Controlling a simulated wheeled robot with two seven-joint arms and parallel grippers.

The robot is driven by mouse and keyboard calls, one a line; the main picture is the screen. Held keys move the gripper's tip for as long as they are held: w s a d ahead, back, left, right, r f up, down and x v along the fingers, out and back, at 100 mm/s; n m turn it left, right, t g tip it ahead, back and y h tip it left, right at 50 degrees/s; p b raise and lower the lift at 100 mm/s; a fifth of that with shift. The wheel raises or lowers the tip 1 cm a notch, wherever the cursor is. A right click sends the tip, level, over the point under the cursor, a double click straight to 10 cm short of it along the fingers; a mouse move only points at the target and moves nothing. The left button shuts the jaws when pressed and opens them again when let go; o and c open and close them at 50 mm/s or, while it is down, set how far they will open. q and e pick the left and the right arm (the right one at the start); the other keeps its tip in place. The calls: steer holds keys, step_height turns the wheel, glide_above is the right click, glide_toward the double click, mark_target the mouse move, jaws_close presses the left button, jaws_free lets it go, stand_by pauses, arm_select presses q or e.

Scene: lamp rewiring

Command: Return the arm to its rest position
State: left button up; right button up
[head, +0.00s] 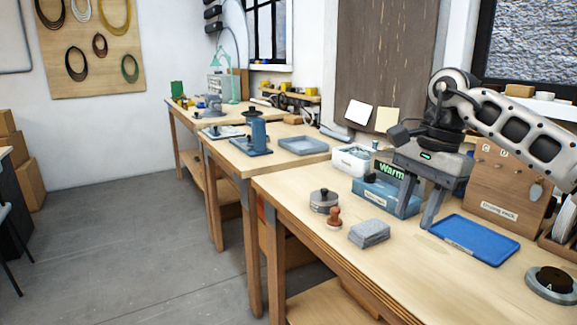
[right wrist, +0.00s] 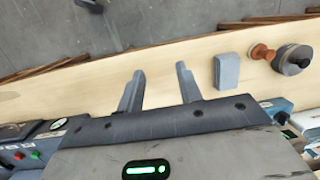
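My right arm comes in from the right in the head view. The right wrist view also shows the gripper (right wrist: 158,70) open and empty, with bare wood past the fingertips. My left arm and gripper are in neither view.
A grey block (head: 369,233), a wooden-handled stamp (head: 333,218) and a round lidded tin (head: 323,201) stand nearer the front edge. A wooden rack (head: 500,185) stands behind.

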steer(key=s+a+f+m+y, duration=0.3)
steer(key=a+m+y, duration=0.25)
steer(key=a, duration=0.35)
steer(key=s+a+f+m+t+y, duration=0.1)
steer(key=s+a+f+m+y, duration=0.3)
steer(key=a+y, duration=0.35)
steer(key=s+a+f+m+y, duration=0.25)
steer(key=a+m+y, duration=0.35)
steer(key=a, duration=0.3)
steer(key=d+f+m+t+h, duration=0.5)
steer(key=m+t, duration=0.3)
steer(key=m, duration=0.6)
steer(key=d+f+m+t+h, duration=0.45)
steer(key=m+t, duration=0.35)
steer(key=m, duration=0.6)
steer(key=s+d+f+m+g+h, duration=0.3)
steer(key=s+d+f+m+h, duration=0.1)
steer(key=s+f+m, duration=0.3)
steer(key=s+d+f+m+g+h, duration=0.3)
steer(key=s+d+f+m+h, duration=0.1)
steer(key=s+f+m, duration=0.3)
step_height(320, 180, down, 2)
steer(key=shift+s+d+f, duration=0.2)
steer(key=shift+s+d, duration=0.2)
steer(key=shift+d, duration=0.05)
